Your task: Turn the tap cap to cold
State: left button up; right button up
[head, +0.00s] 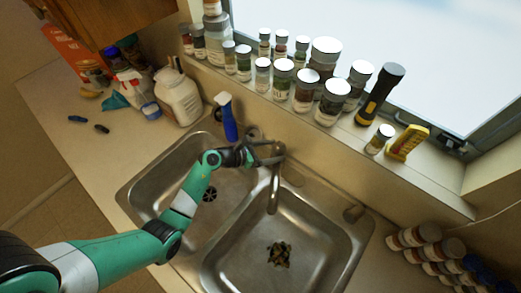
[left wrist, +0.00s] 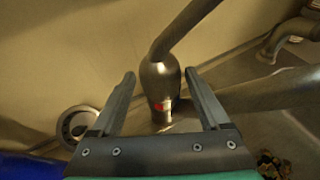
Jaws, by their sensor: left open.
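The metal tap (head: 274,190) stands behind the double sink, its spout over the divider. In the left wrist view, the rounded tap cap (left wrist: 160,78) has a lever (left wrist: 190,22) rising up and to the right. A red mark shows low on the cap's body. My left gripper (head: 262,153) is at the tap's top in the head view. In the left wrist view its fingers (left wrist: 160,73) are open, one on each side of the cap, with visible gaps. Whether the cap is fully between the fingers in depth is unclear. My right gripper is not in view.
Jars (head: 304,90) and a flashlight (head: 380,94) line the windowsill behind. A white jug (head: 178,98) stands at the back left. Dark debris (head: 280,254) lies in the right basin (head: 318,240).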

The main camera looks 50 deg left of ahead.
pick_arm(q)
jog(key=v, duration=0.9)
jog(key=shift+p, duration=0.45)
